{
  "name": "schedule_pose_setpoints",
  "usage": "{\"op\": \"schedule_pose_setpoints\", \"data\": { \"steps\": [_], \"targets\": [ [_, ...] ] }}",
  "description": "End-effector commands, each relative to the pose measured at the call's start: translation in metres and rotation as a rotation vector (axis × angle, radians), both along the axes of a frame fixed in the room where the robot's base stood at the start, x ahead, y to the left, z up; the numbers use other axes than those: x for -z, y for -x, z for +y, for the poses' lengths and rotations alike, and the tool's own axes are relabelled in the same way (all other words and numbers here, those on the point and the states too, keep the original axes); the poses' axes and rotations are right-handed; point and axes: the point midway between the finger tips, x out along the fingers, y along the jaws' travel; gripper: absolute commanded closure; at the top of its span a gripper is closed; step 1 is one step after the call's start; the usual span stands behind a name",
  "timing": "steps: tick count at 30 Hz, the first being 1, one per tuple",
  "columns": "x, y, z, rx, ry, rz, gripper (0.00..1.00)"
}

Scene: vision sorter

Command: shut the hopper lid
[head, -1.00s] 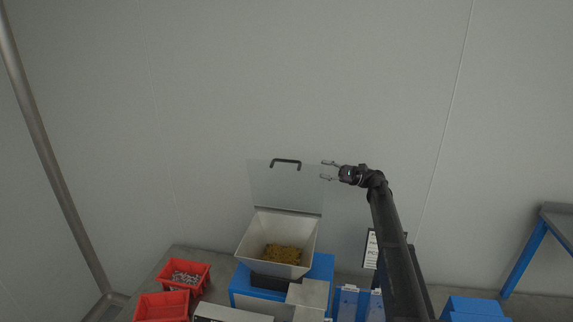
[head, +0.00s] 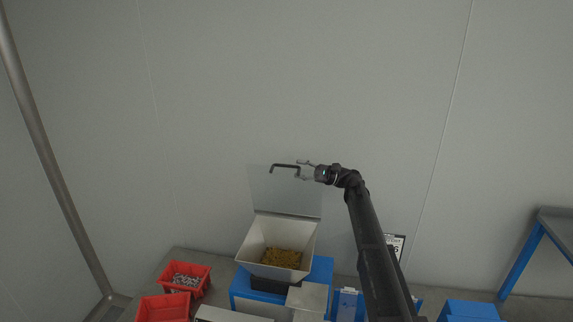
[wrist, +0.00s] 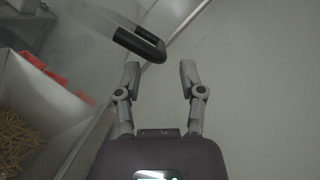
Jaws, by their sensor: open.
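The hopper (head: 246,243) is a pale square funnel holding brass-coloured small parts. Its clear lid (head: 268,196) stands open and upright at the back, with a black bar handle (head: 284,166) at its top edge. My gripper (head: 301,170) is open and empty, at the right end of the handle in the head view. In the wrist view the handle (wrist: 143,44) lies just beyond and left of my open fingertips (wrist: 160,68). Whether a finger touches the handle I cannot tell. The hopper's inside (wrist: 35,105) shows at the left there.
Two red bins (head: 190,266) stand left of the hopper, the back one with grey metal parts. A blue machine body (head: 322,268) sits under the hopper. A sign (head: 397,242) is behind my arm. A blue-legged table (head: 527,255) stands far right. The wall behind is bare.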

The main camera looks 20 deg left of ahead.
Motion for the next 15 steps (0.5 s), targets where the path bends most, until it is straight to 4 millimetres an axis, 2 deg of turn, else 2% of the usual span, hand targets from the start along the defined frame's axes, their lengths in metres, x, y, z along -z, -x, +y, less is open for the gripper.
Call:
{"op": "schedule_pose_setpoints", "data": {
  "steps": [3,7,15],
  "targets": [
    [-0.007,0.006,0.018,-0.001,0.0,0.0,0.49],
    [-0.01,0.011,0.032,-0.001,0.0,0.0,0.49],
    [-0.013,0.016,0.046,0.0,0.0,-0.001,0.49]
  ]
}}
